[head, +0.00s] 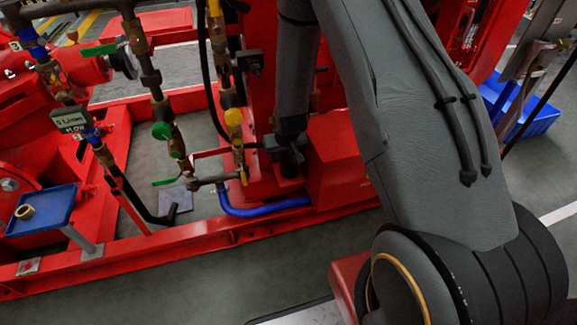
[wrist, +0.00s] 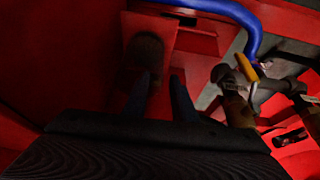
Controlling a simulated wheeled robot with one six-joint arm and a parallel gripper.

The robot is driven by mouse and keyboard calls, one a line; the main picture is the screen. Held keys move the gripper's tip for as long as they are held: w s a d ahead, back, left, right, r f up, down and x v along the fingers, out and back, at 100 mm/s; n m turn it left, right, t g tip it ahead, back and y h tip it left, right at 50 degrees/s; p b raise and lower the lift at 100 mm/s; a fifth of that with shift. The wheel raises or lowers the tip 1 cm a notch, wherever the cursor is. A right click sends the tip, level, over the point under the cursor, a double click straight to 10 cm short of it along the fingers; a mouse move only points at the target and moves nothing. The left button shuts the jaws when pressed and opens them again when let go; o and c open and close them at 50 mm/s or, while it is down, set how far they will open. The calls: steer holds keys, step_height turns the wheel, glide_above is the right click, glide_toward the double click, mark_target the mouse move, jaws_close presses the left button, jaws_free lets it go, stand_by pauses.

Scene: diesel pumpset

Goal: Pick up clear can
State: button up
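In the wrist view, the two dark bluish fingers of my gripper (wrist: 163,88) stand apart, with only a red surface showing between them. A dim grey-brown rounded shape (wrist: 146,50) lies just beyond the left fingertip. It may be the clear can, but the view is too dark to tell. The left finger overlaps its lower end, and I cannot tell if they touch. In the head view, my gripper (head: 289,165) points down beside a red box-like part of the pumpset. No clear can is distinguishable there, and my arm hides part of that area.
A blue hose (head: 262,207) curves along the red base frame (head: 190,246), close to my gripper. Brass pipes with a yellow valve handle (head: 234,117) stand just left of it. A blue tray (head: 42,212) holding a small brass-coloured ring is at the far left.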

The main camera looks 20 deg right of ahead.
jaws_close()
stand_by(1.2)
